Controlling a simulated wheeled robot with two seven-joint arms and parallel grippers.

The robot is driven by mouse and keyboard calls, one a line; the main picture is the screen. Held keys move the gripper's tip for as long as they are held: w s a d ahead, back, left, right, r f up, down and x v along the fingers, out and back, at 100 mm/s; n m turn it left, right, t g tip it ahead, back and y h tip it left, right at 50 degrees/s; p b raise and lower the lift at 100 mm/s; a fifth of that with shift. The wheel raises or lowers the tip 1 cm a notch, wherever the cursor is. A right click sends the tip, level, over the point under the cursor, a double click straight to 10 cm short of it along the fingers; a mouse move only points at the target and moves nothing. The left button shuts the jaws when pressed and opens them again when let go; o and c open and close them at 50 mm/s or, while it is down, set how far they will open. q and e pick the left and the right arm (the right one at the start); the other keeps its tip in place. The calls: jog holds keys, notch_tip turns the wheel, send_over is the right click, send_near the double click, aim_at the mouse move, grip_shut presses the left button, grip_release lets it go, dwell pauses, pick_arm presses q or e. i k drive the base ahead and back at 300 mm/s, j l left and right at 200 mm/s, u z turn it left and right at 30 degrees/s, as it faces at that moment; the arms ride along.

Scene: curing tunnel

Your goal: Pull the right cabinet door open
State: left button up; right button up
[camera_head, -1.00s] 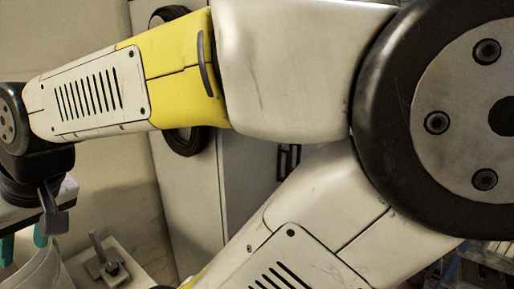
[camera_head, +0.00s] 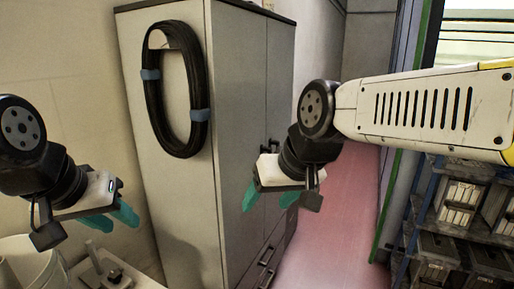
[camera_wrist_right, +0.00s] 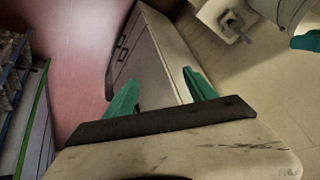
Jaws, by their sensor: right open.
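The grey cabinet (camera_head: 185,190) stands in the middle of the head view, its doors facing right. The right cabinet door (camera_head: 281,80) is the farther one and looks shut. Dark door handles (camera_head: 270,147) sit near the seam between the doors, just above my right gripper. My right gripper (camera_head: 268,197) is open and empty, with teal fingers apart in front of the cabinet's lower front. In the right wrist view its fingers (camera_wrist_right: 160,95) spread before the cabinet (camera_wrist_right: 155,60). My left gripper (camera_head: 110,217) is at the left, fingers apart and empty, beside the cabinet's side panel.
A black cable coil (camera_head: 178,90) hangs on the cabinet's side. Drawers with dark handles (camera_head: 266,255) are below the doors. A white bucket (camera_head: 30,265) is at the lower left. Shelving (camera_head: 460,220) stands at the right. The pink floor (camera_head: 335,215) between is clear.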

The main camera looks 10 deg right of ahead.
aim_at(281, 36)
jog(key=z, duration=0.75)
jog(key=i+j+z, duration=0.1)
jog(key=i+z, duration=0.2)
jog(key=i, duration=0.15)
jog(key=i+j+z, duration=0.25)
jog(key=i, duration=0.2)
